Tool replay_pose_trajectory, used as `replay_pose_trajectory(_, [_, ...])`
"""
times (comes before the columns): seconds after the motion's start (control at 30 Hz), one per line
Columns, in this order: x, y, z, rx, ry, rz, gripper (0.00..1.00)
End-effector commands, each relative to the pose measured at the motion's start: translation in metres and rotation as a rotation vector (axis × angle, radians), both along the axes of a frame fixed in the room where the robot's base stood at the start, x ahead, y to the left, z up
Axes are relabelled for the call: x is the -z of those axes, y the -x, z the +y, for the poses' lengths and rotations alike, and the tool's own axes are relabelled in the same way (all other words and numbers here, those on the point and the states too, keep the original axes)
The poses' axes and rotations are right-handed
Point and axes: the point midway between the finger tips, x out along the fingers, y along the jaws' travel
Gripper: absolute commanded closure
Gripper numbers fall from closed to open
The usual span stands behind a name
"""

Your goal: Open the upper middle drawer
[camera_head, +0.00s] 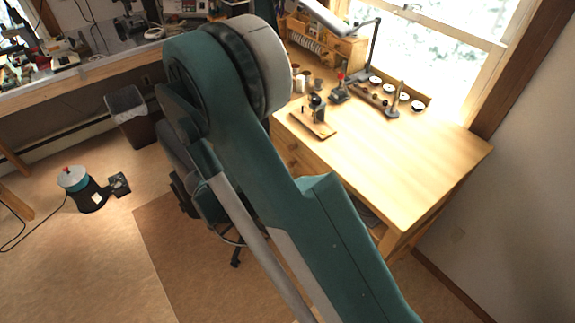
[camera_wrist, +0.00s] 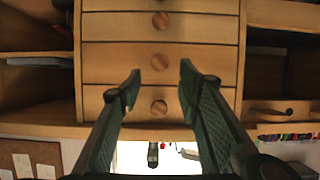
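In the wrist view a stack of light wooden drawers fills the middle, each front with one round brown knob. There is a top drawer (camera_wrist: 110,27), a centre drawer (camera_wrist: 110,62) and a bottom drawer (camera_wrist: 98,103) as pictured; all look shut. The view seems upside down, so I cannot tell for certain which is the upper middle drawer. My gripper (camera_wrist: 160,82) is open and empty, its dark green fingers pointing at the stack. The centre knob (camera_wrist: 160,62) lies between the fingertips in the picture; no contact is visible. In the head view my arm hides the gripper.
Open shelves (camera_wrist: 35,95) flank the stack, with a smaller knobbed drawer (camera_wrist: 270,111) at right. In the head view a wooden desk (camera_head: 400,160) under the window carries a lamp (camera_head: 372,50) and small tools. A bin (camera_head: 127,105) stands left of my arm.

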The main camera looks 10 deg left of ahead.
Motion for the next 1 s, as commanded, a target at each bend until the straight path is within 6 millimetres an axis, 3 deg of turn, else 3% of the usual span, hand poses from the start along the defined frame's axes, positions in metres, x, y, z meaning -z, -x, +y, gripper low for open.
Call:
replay_pose_trajectory(0.53, [0.003, -0.004, -0.004, 0.001, 0.000, 0.000, 0.66])
replay_pose_trajectory(1.0, [0.022, -0.037, -0.037, 0.001, 0.000, 0.000, 0.66])
